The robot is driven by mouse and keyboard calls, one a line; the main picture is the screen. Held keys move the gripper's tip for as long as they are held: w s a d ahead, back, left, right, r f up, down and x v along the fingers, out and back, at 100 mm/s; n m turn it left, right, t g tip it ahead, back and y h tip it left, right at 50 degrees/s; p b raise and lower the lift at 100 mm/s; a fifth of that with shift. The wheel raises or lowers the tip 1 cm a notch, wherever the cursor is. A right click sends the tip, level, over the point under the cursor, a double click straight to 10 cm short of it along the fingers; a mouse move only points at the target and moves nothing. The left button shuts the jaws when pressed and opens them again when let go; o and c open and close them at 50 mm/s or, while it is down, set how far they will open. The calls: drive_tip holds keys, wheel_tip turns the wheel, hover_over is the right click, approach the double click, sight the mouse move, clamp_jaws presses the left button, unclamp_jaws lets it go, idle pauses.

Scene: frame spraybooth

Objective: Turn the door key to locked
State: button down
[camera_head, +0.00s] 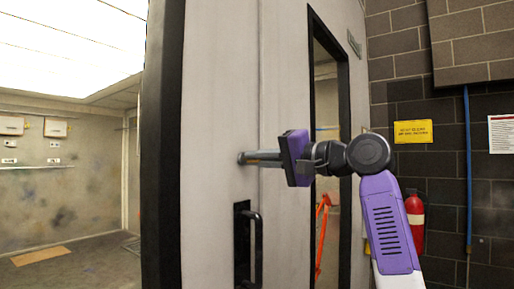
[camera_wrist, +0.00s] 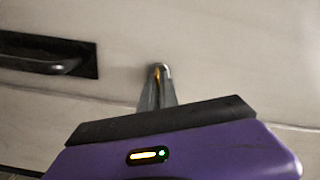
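The pale door (camera_head: 215,120) has a small round metal lock (camera_head: 242,158) above its black pull handle (camera_head: 257,250). My gripper (camera_head: 252,158) reaches the lock with its grey fingers close together. In the wrist view, the fingertips (camera_wrist: 160,78) meet at the door face around a thin yellowish sliver, which looks like the door key (camera_wrist: 157,76). The fingers and lock hide most of the key, so I cannot tell how it is turned. The handle also shows in the wrist view (camera_wrist: 45,64), at the upper left.
A narrow black-framed window (camera_head: 343,100) stands right of the lock, behind my gripper. A red fire extinguisher (camera_head: 415,220), a yellow sign (camera_head: 412,132) and a blue pipe (camera_head: 467,170) are by the dark block wall. A lit booth (camera_head: 60,190) lies open at left.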

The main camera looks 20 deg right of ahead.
drive_tip(key=shift+f+m+p, duration=0.1)
drive_tip(key=shift+m+p, duration=1.65)
drive_tip(key=shift+m, duration=0.55)
drive_tip(key=shift+d, duration=0.1)
drive_tip(key=c, duration=1.6)
unclamp_jaws()
drive_tip(key=b+v, duration=0.2)
drive_tip(key=v, duration=0.5)
drive_tip(key=shift+s+d, duration=0.2)
drive_tip(key=shift+s, duration=0.1)
